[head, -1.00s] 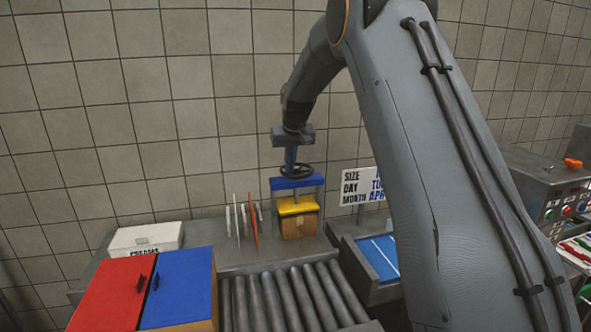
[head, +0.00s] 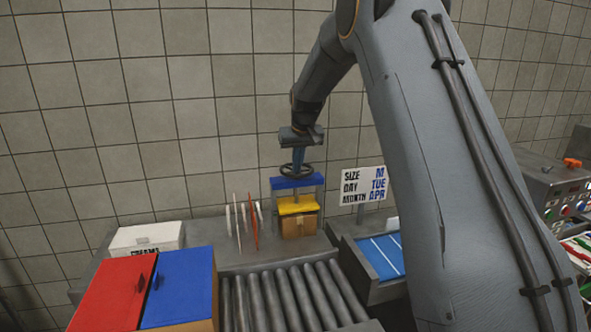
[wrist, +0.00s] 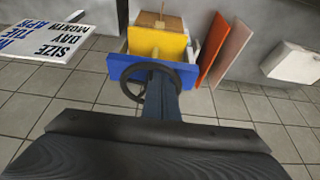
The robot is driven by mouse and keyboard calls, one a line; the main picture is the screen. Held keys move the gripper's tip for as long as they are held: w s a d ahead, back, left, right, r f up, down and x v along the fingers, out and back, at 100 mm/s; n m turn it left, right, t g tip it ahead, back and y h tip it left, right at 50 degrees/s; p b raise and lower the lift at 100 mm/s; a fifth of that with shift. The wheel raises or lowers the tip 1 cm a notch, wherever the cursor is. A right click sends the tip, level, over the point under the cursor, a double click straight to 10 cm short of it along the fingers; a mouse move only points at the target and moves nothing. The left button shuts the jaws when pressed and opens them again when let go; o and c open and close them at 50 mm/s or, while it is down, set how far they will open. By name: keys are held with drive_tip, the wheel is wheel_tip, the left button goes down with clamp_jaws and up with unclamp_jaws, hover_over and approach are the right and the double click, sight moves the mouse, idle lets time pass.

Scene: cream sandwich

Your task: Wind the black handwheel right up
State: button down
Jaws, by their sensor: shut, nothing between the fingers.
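The black handwheel (head: 284,170) sits on top of a small press with a blue top beam (head: 292,183) and a yellow plate (head: 297,205). Under the yellow plate is a brown box (head: 298,226); I cannot tell if they touch. My gripper (head: 298,168) points down at the wheel, its fingers shut with nothing between them. In the wrist view, the fingers (wrist: 160,88) reach over the handwheel (wrist: 130,74), within or just above its ring, and hide part of it. I cannot tell whether they touch the rim.
Upright discs and an orange panel (head: 253,222) stand close left of the press. A white box (head: 146,238) and red (head: 112,290) and blue (head: 180,287) lids are further left. A SIZE/DAY/MONTH sign (head: 363,186) stands right. A roller conveyor (head: 290,298) lies in front.

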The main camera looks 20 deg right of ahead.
sight(307, 171)
drive_tip(key=shift+d, duration=0.1)
drive_tip(key=shift+d, duration=1)
drive_tip(key=shift+d, duration=0.1)
drive_tip(key=shift+w+d, duration=0.15)
drive_tip(key=shift+d, duration=0.35)
drive_tip(key=shift+w+d, duration=0.2)
drive_tip(key=shift+d, duration=0.2)
